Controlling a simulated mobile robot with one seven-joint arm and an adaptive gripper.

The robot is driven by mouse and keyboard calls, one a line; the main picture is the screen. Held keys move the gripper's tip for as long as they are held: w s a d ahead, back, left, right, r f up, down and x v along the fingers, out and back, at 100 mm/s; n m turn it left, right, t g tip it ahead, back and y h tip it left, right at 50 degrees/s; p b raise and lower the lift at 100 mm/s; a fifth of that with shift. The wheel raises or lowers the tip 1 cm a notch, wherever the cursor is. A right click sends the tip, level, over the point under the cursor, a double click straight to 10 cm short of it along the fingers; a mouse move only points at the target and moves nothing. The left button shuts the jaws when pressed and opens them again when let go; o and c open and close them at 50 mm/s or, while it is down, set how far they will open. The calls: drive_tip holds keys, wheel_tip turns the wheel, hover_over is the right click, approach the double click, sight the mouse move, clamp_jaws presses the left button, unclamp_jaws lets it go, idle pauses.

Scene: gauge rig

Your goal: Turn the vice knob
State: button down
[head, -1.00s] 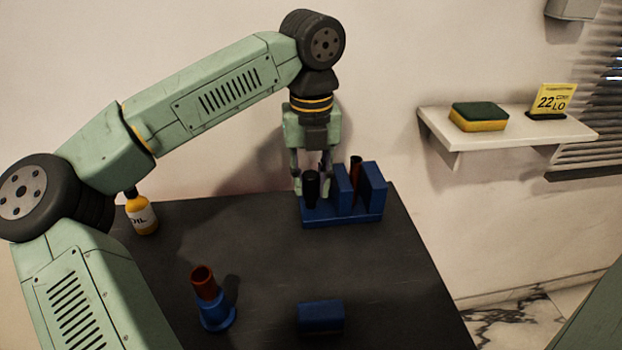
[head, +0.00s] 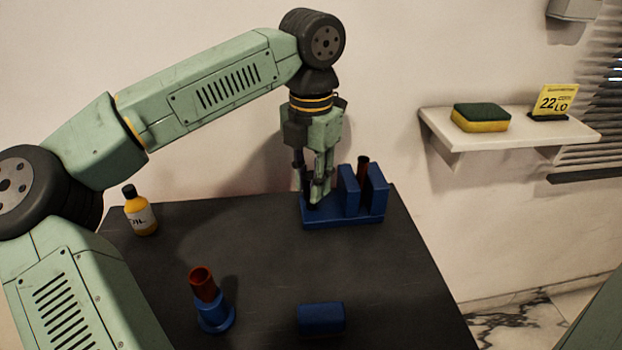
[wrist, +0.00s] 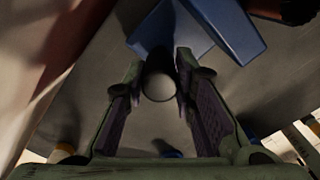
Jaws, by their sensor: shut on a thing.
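The blue vice (head: 345,218) stands at the back right of the dark table, with two upright blue jaws. Its black knob (wrist: 158,84) shows in the wrist view as a round dark end between my fingers. My gripper (head: 313,199) points down at the vice's left end and is shut on the knob. In the head view my fingers hide most of the knob. A dark red tube (head: 363,168) stands upright at the vice jaws, its lower part hidden.
A blue stand (head: 215,318) with a red-brown tube (head: 202,281) and a blue block (head: 321,318) are at the table's front. A yellow oil bottle (head: 141,214) stands back left. A wall shelf (head: 470,135) holds a sponge (head: 481,117) and a yellow sign (head: 556,101). The table's middle is clear.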

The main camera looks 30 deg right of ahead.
sight(311, 175)
drive_tip(key=shift+m, duration=0.7)
drive_tip(key=c, duration=1.6)
unclamp_jaws()
drive_tip(key=shift+r, duration=0.15)
wheel_tip(311, 175, up, 12)
